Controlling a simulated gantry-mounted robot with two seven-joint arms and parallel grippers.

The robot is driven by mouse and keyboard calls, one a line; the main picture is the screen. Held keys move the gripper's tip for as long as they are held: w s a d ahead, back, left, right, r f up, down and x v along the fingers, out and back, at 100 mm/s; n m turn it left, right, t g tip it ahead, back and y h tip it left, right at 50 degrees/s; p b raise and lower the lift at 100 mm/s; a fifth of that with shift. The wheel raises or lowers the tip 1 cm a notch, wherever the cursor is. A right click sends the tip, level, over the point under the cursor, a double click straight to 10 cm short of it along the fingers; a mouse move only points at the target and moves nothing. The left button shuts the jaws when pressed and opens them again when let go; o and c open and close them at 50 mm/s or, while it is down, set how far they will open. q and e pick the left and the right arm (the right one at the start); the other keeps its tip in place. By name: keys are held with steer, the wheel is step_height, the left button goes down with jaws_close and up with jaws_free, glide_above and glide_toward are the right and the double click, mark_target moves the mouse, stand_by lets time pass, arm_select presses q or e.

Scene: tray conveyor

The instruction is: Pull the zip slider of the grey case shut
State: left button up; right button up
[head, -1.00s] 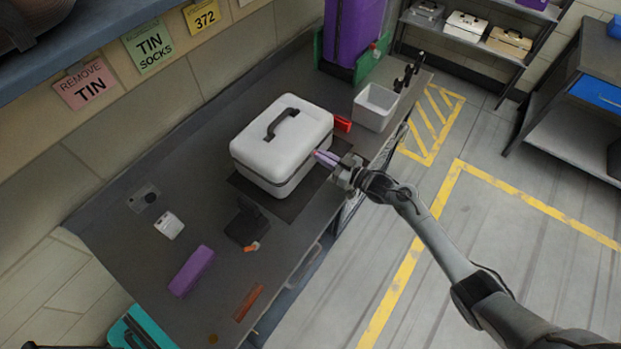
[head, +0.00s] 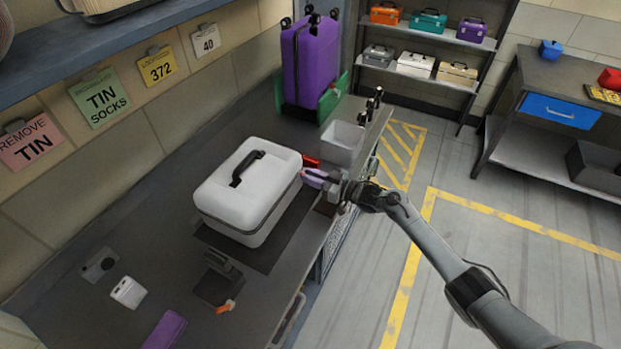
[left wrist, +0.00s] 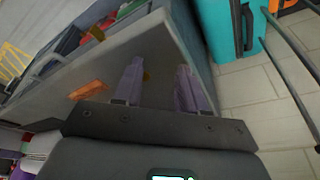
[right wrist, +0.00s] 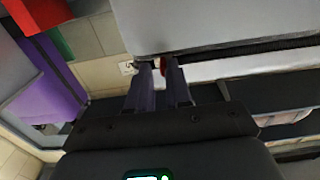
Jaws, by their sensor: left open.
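The pale grey case (head: 240,192) lies closed-lidded on a dark mat on the bench, with a black handle on top. My right gripper (head: 313,178) is at its right side, by the far right corner. In the right wrist view, the case (right wrist: 215,25) fills the top, and a dark seam runs along its edge. The right fingers (right wrist: 160,78) are close together on a small red tab, apparently the zip slider (right wrist: 164,66); the fingertips partly hide it. My left gripper (left wrist: 158,82) is open and empty over the bench's near end, away from the case.
A red item (head: 310,160) sits behind the case corner, near a white bin (head: 343,145). A purple suitcase (head: 310,65) stands in a green holder at the back. A dark stand (head: 218,280), white box (head: 128,292) and purple block (head: 166,330) lie in front.

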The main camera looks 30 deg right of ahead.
arm_select(q)
steer(key=shift+d, duration=0.1)
arm_select(e)
steer(key=shift+o, duration=1)
steer(key=shift+r, duration=0.1)
arm_select(q)
steer(key=shift+r+p, duration=0.95)
arm_select(e)
steer(key=v, duration=1)
steer(key=shift+s+d, duration=0.2)
steer(key=shift+s, duration=0.15)
